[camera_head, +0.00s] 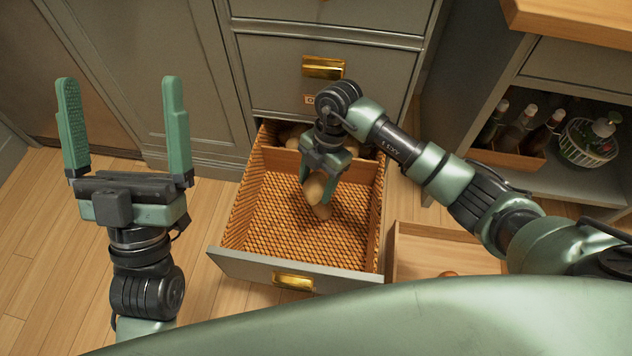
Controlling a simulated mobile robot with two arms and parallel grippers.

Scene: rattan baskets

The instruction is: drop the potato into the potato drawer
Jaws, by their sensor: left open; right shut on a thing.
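The open bottom drawer (270,262) has a woven rattan inside and a gold handle. Several brown potatoes (290,135) lie in its back section, behind a divider. My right gripper (322,204) points down into the drawer's front section and is shut on a brown potato (314,188). Another brown rounded shape shows just below the held potato; I cannot tell if it is a second potato or part of the same one. My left gripper (122,120) is open and empty, upright to the left of the drawer.
A shallow wooden box (440,245) stands on the floor right of the drawer, with a brown item (447,274) at its front. An open shelf at the right holds bottles (520,128) and a basket (588,143). Closed drawers (285,70) rise above.

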